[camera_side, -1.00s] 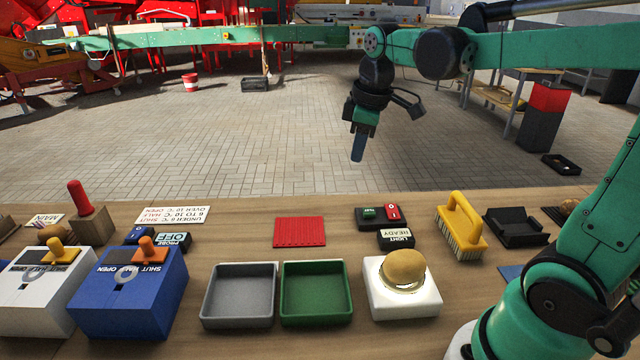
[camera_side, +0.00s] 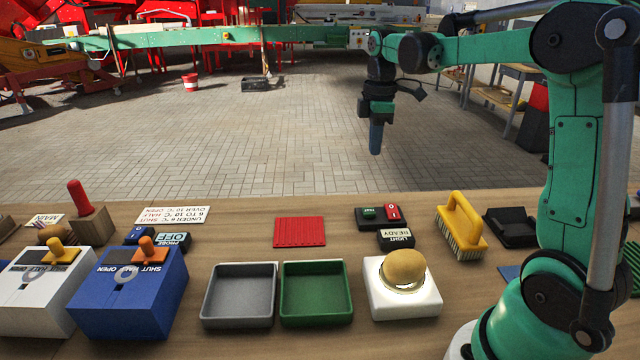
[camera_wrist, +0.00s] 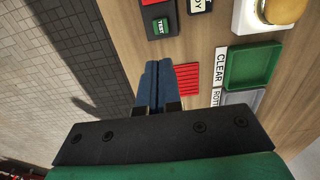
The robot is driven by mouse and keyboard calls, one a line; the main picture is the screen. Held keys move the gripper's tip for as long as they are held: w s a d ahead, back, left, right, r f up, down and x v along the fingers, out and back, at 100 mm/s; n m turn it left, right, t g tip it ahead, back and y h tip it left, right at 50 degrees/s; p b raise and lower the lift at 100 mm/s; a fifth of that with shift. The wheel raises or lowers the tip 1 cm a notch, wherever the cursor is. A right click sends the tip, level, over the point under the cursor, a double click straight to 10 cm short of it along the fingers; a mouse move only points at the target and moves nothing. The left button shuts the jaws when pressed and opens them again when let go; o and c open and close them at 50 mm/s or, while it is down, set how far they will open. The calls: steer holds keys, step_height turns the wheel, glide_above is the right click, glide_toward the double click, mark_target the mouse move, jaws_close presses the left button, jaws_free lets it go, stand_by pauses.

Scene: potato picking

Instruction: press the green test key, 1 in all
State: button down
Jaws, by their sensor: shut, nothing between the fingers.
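The green test key (camera_side: 368,212) sits on a small dark box beside a red key (camera_side: 392,212), near the far edge of the table. In the wrist view the green key (camera_wrist: 160,26) shows with its "TEST" label, at the top and ahead of my fingers. My gripper (camera_side: 375,152) is shut and empty, pointing down. It hangs in the air above and apart from the key box. Its blue fingers (camera_wrist: 152,85) lie together in the wrist view.
A "READY" light box (camera_side: 396,238) stands just in front of the key box. A potato (camera_side: 403,267) rests on a white block. A red ribbed mat (camera_side: 300,232), green tray (camera_side: 316,318), grey tray (camera_side: 238,322) and yellow brush (camera_side: 461,228) lie around. The air around my gripper is clear.

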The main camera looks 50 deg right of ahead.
mark_target(368, 210)
step_height(368, 210, down, 13)
steer(key=shift+r, duration=0.1)
stand_by(0.3)
steer(key=shift+f, duration=1)
step_height(368, 210, up, 14)
steer(key=shift+r, duration=0.25)
stand_by(0.5)
